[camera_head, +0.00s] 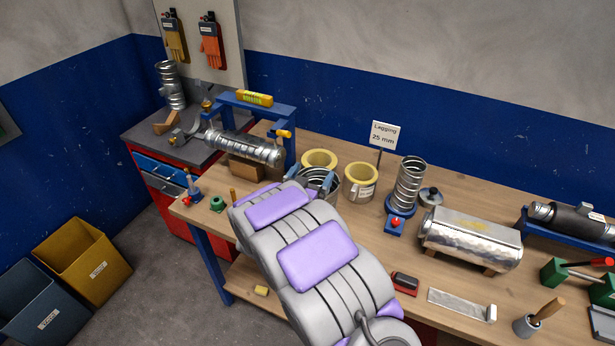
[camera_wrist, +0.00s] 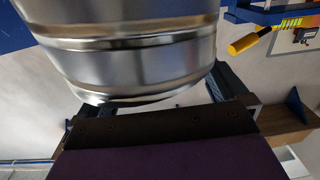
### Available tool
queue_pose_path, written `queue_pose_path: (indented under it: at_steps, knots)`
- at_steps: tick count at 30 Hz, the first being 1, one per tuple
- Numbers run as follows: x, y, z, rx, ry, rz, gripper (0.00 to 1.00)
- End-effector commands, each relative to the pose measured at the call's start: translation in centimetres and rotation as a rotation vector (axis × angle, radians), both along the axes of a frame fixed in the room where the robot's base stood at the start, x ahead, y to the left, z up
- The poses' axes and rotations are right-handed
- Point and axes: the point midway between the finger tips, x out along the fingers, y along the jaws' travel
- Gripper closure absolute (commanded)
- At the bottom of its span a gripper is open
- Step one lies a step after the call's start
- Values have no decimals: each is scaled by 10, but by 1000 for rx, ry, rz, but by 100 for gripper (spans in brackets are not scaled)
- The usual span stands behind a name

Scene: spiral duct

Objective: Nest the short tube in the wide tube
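A shiny ribbed metal tube (camera_wrist: 130,60) fills the space between the fingers of my gripper (camera_wrist: 150,100) in the wrist view; I take it for the short tube. Its upper end is cut off by the frame. Both fingers lie against its sides. In the head view, a silver rim (camera_head: 318,176) shows between the blue-grey fingertips at the end of my arm, which hides most of it. I cannot pick out the wide tube surely, nor tell whether one tube sits inside another here.
Two yellow-lined cylinders (camera_head: 361,182) stand just behind and right of my gripper. A spiral duct (camera_head: 245,148) lies left by a blue frame (camera_head: 288,120). The bench's front right holds small tools.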

Motion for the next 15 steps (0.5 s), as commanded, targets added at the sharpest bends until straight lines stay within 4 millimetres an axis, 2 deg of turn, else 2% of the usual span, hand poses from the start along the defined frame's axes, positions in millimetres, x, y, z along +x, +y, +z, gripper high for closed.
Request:
queue_pose_path:
  at_steps: [4,7,15]
  knots:
    - [-5,2,0,0,1,0,0]
    - [-16,9,-1,0,2,1,0]
    - [-64,31,-2,-6,3,4,0]
